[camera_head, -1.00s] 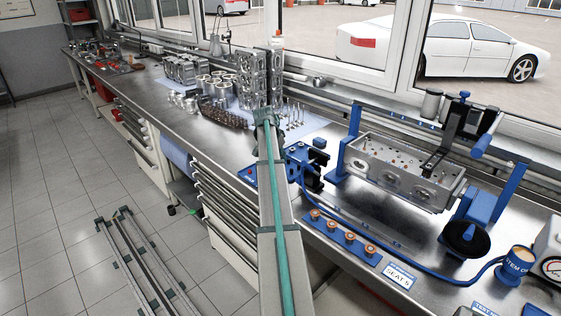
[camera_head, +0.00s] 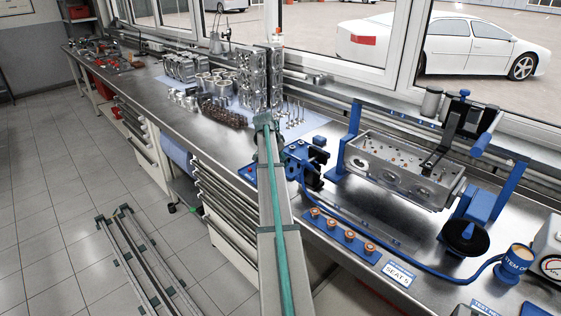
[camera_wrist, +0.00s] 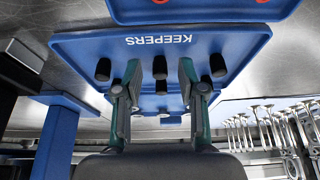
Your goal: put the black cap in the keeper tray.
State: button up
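The blue keeper tray (camera_wrist: 85,45), lettered KEEPERS upside down, lies below my gripper in the wrist view. Several small dark cylinders stand on it: one on the left (camera_wrist: 103,69), one on the right (camera_wrist: 218,65) and one in the middle (camera_wrist: 160,67), with another dark piece (camera_wrist: 161,87) just below that. I cannot tell which is the task's black cap. My gripper (camera_wrist: 160,72) has its two teal-edged fingers spread apart over the tray. The middle pieces show in the gap, with no visible finger contact. In the head view my arm hides most of the gripper.
Another blue tray with red rings (camera_wrist: 190,12) borders the keeper tray. Several metal valves (camera_wrist: 265,120) stand to the right in the wrist view. In the head view, a cylinder head (camera_head: 400,170) sits in a blue fixture, and a seats rack (camera_head: 340,232) lies along the bench front.

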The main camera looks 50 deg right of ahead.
jog(key=shift+r, duration=0.1)
jog(key=b+v, duration=0.2)
jog(key=v, duration=1)
